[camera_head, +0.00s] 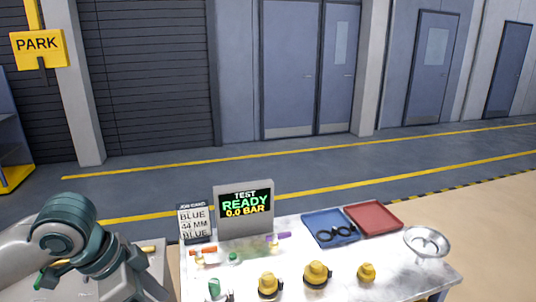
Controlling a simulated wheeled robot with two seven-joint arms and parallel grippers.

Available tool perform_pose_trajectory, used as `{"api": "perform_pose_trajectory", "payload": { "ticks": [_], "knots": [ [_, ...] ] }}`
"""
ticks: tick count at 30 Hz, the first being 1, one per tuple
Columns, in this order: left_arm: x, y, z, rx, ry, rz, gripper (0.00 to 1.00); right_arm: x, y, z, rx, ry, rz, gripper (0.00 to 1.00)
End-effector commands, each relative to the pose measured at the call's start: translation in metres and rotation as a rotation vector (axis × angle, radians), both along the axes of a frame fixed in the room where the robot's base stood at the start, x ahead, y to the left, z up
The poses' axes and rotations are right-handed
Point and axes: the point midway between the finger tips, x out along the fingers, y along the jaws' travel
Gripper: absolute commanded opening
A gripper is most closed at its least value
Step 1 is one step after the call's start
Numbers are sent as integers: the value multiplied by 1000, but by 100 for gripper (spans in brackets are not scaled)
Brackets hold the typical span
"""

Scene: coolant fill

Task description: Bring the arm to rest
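My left arm (72,235), white and teal, comes in from the left and bends down at the lower left. Its lower part runs out of the bottom edge, and no fingers show, so I cannot see what its gripper holds. My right arm and gripper are not in view. Right of my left arm stands a light worktable (400,285). On it a grey test unit (244,222) reads "TEST READY 0.0 BAR". A job card (194,224) beside it reads "BLUE 44 MM BLUE".
Several yellow caps (316,272) stand along the table's front. An orange-handled part (203,250) and a purple-handled part (284,236) flank the test unit's foot.

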Motion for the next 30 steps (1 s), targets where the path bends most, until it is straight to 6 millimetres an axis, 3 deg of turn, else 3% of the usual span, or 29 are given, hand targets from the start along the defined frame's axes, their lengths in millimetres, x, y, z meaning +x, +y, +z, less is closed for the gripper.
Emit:
{"api": "perform_pose_trajectory", "payload": {
  "ticks": [17,30],
  "knots": [
    [4,-33,-43,-67,-35,-8,48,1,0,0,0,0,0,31],
    [-7,-77,-123,-198,-82,105,48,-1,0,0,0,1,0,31]
  ]
}}
